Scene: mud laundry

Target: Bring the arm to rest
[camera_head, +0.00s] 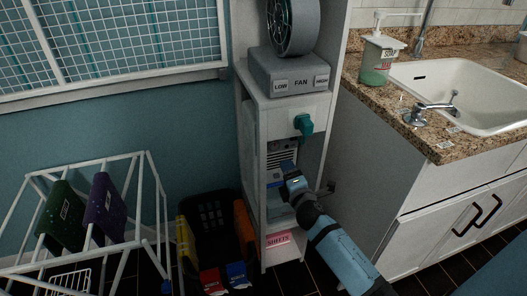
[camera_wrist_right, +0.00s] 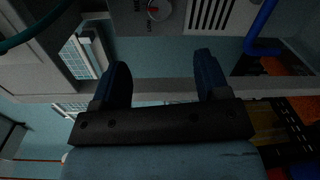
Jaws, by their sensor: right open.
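My right arm comes in from the lower right in the head view. Its gripper (camera_head: 287,168) is at the narrow white cabinet (camera_head: 248,170), in front of the cabinet's open middle section. In the right wrist view the two dark blue fingers (camera_wrist_right: 162,75) stand apart with nothing between them. Whether the gripper touches the cabinet cannot be told. My left gripper is not in view.
A grey fan (camera_head: 290,82) stands on the cabinet. A teal object (camera_head: 303,125) sticks out below it. A white drying rack (camera_head: 150,200) and a dark basket (camera_head: 210,213) stand to the left. A granite counter with a sink (camera_head: 455,90) is to the right.

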